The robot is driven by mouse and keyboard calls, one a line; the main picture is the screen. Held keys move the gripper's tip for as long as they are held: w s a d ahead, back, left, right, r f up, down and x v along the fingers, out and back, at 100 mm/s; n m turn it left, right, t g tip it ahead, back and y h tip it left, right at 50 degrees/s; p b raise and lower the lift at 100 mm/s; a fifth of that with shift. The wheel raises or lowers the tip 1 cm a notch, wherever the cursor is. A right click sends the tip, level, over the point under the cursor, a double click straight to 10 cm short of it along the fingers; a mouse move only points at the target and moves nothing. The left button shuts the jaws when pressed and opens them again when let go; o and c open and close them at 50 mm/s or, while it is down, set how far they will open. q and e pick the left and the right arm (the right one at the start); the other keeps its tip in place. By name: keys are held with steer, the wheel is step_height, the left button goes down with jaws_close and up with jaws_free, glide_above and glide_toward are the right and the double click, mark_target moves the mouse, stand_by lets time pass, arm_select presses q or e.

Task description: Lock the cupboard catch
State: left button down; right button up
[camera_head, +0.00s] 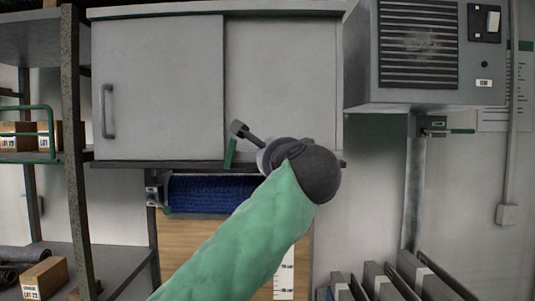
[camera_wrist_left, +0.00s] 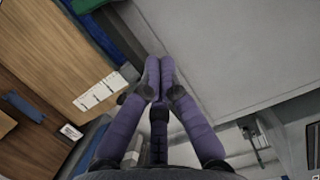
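The grey cupboard (camera_head: 160,70) hangs at the upper left in the head view, with its sliding doors side by side. A narrow green lever (camera_head: 229,153), apparently part of the catch, hangs at its lower edge, below a small dark grey block on a bar (camera_head: 239,128). I cannot tell whether that block belongs to the catch or my gripper. My left arm covers the area just right of it. In the left wrist view, my left gripper (camera_wrist_left: 159,68) has its purple fingers together near the cupboard's lower edge, with nothing visible between them. My right gripper is out of view.
A blue roll (camera_head: 212,193) is mounted below the cupboard. A grey wall unit (camera_head: 370,70) hangs to the right, with another green-levered bracket (camera_head: 432,125) beneath it. Shelves with boxes (camera_head: 45,278) stand at the left. Upright panels (camera_head: 415,275) stand at lower right.

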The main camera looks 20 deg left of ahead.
arm_select(q)
steer(key=v, duration=0.7)
steer(key=shift+s+a+b, duration=0.25)
steer(key=shift+s+b, duration=0.2)
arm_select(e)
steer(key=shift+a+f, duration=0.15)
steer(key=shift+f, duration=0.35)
arm_select(q)
steer(key=shift+a, duration=0.1)
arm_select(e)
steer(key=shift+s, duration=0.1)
